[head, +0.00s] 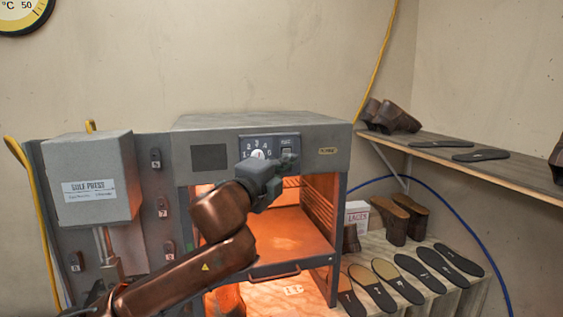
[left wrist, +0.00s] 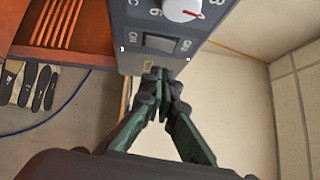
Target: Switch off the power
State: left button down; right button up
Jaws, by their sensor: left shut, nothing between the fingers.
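The power switch (left wrist: 160,43) is a dark rocker with labels at both ends, on the grey control panel of a box-shaped oven (head: 255,124). In the head view the switch (head: 286,145) sits at the panel's right end. My left gripper (head: 288,162) is shut and empty, its tips at the panel just below the switch. In the left wrist view my left gripper (left wrist: 158,82) has its closed tips close to the panel edge beside the switch; I cannot tell whether they touch. Which way the rocker is tipped is unclear. My right gripper is out of view.
A white dial (head: 258,154) sits left of the switch. The oven's open chamber (head: 305,228) glows orange. Several dark soles (head: 402,280) lie on a bench at right, below a wooden shelf (head: 480,160) with shoes.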

pick_arm(q)
jog(key=shift+w+a+r+p, duration=0.1)
jog(key=shift+w+a+p, duration=0.15)
jog(key=shift+w, duration=0.4)
jog(key=shift+w+a+r+p, duration=0.1)
jog(key=shift+w+a, duration=0.25)
jog(key=shift+w, duration=0.25)
jog(key=shift+d, duration=0.1)
